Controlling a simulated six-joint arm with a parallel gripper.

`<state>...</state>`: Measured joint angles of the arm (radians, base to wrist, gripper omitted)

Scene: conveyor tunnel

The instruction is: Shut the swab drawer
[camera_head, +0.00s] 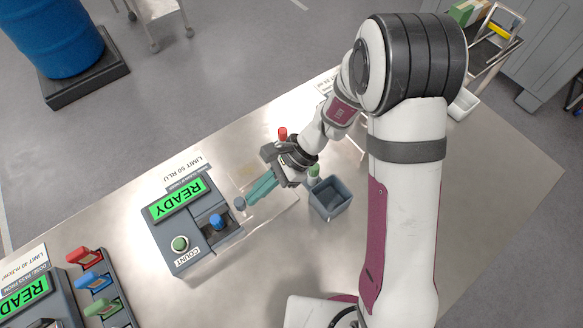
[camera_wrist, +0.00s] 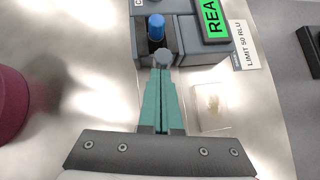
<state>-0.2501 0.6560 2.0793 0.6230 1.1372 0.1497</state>
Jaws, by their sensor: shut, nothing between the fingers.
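The grey counter unit (camera_head: 178,225) has a green READY screen and a round green COUNT button. The swab drawer (camera_head: 211,226) is in its right side, with a blue-capped swab (camera_head: 216,221) upright in it; the swab also shows in the wrist view (camera_wrist: 155,26). A grey round knob (camera_wrist: 163,58) is at the drawer's outer end. I cannot tell exactly how far the drawer stands out. My gripper (camera_head: 250,197) has its teal fingers together and empty. In the wrist view the fingertips (camera_wrist: 161,72) are right at the knob, touching or nearly so.
A grey open bin (camera_head: 330,199) stands right of my gripper, with a green-capped swab (camera_head: 314,171) and a red-capped one (camera_head: 282,133) nearby. A clear flat pad (camera_wrist: 211,105) lies beside the fingers. Another unit with coloured levers (camera_head: 95,283) is at lower left.

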